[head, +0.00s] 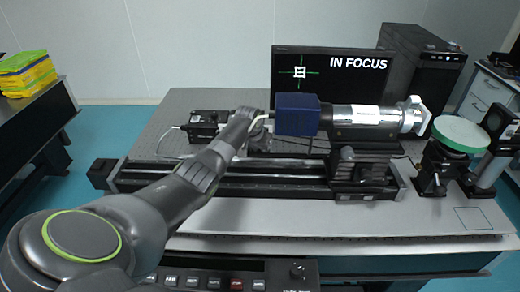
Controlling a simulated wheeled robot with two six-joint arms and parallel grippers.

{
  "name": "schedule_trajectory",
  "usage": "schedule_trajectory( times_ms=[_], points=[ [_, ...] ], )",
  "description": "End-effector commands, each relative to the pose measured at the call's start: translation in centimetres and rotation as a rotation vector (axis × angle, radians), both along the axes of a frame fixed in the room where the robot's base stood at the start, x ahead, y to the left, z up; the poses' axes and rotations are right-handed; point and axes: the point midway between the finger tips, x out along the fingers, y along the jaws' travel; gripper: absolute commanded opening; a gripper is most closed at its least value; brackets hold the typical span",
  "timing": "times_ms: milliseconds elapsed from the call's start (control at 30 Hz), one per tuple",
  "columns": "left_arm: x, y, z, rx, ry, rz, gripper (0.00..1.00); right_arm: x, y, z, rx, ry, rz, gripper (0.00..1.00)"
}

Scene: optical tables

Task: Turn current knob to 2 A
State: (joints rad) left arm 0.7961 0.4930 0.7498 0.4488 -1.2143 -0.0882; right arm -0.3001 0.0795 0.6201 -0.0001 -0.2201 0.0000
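A black control panel (225,264) shows at the bottom edge, with a row of labelled buttons, one of them red. A dark round knob (297,271) sits at its right end. The small print under the knob is too small to read, so its setting cannot be told. My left arm reaches from the lower left across the table. My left gripper (258,123) is at its far end, beside the blue box of the optical instrument and far from the knob. Its fingers are too small and partly hidden to tell open from shut. My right gripper is not in view.
The blue box (297,115) and silver tube (375,118) stand on a black rail (250,188). A monitor (330,83) behind reads "IN FOCUS". The white front strip (330,220) of the table is mostly clear.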

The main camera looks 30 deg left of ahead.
Motion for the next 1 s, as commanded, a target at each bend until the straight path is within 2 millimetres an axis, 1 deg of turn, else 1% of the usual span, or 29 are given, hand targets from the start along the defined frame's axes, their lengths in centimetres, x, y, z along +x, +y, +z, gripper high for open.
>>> schedule_trajectory(
  times_ms=[267, 300, 333, 600, 733, 867, 1000],
  points=[
    [0.1, 0.0, 0.1, 0.000, -0.003, -0.001, 0.00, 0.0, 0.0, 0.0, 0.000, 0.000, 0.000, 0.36],
    [0.1, 0.0, 0.1, 0.000, -0.004, -0.001, 0.28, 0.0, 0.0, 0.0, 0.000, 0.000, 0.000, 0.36],
    [0.1, 0.0, 0.1, 0.001, -0.003, -0.001, 0.32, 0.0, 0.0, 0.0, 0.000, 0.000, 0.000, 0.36],
    [0.0, 0.0, 0.1, 0.000, -0.002, 0.000, 0.32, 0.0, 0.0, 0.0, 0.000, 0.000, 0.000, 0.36],
    [-0.1, 0.0, 0.4, 0.000, -0.001, 0.000, 0.32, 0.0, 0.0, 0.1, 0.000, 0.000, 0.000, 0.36],
    [-0.5, 0.1, 1.4, 0.001, -0.003, -0.001, 0.32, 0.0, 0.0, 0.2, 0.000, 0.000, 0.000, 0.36],
    [-1.2, -0.1, 3.0, 0.002, -0.003, -0.001, 0.32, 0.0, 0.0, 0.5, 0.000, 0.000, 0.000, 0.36]
  ],
)
